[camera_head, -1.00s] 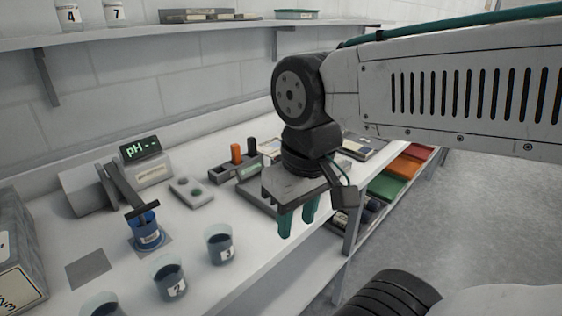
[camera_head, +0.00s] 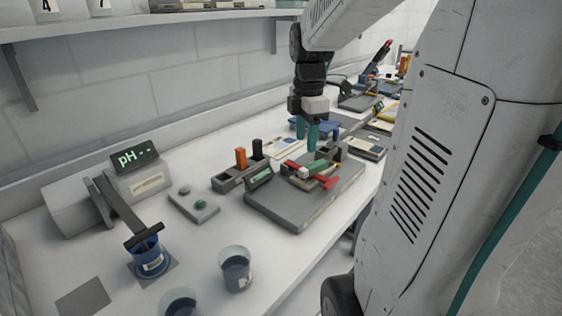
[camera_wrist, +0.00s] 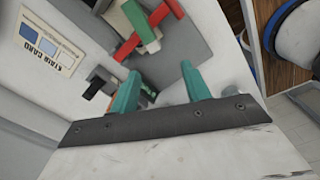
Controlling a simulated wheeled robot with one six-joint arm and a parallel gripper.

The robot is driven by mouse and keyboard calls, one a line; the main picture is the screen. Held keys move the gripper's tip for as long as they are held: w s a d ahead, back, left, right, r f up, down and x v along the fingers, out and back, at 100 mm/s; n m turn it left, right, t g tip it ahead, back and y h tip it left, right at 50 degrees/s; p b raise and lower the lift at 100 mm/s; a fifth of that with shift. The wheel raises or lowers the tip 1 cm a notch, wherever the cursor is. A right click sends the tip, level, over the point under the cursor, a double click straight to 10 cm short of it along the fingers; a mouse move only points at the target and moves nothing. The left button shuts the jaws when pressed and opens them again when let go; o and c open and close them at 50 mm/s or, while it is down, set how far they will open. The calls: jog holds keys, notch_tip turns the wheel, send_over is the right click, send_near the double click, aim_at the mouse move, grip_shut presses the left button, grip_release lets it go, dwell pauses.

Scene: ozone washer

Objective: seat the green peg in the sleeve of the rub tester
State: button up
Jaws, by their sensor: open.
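My gripper (camera_head: 306,133) is open and empty, with its teal fingers pointing down above the far end of the rub tester's grey base (camera_head: 285,208). A green bar with a white end (camera_head: 314,169) lies on the tester among red parts; it may be the green peg, but I cannot tell. In the wrist view the fingers (camera_wrist: 160,73) are apart, and the green bar (camera_wrist: 137,20) lies beyond them, beside a red bar (camera_wrist: 129,47). Dark blocks (camera_wrist: 102,82) sit near the left finger. I cannot make out which part is the sleeve.
A grey rack (camera_head: 228,180) holds an orange peg (camera_head: 240,157) and a black peg (camera_head: 257,149). A pH meter (camera_head: 142,178), a blue beaker (camera_head: 149,258) and a clear beaker (camera_head: 236,268) stand nearer. A printed card (camera_wrist: 48,42) lies beside the tester. Tools crowd the far bench.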

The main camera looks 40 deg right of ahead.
aim_at(317, 163)
jog(key=d+n, duration=0.1)
jog(key=d, duration=0.1)
jog(key=d+f+n, duration=0.1)
jog(key=d, duration=0.1)
jog(key=w+d+f, duration=0.1)
jog(key=d, duration=0.1)
jog(key=shift+n, duration=0.4)
jog(key=shift+d+f, duration=0.2)
jog(key=shift+f, duration=0.05)
jog(key=f, duration=0.7)
jog(key=shift+s+a+f, duration=0.1)
jog(key=shift+s+a, duration=0.1)
jog(key=shift+a, duration=0.1)
grip_shut()
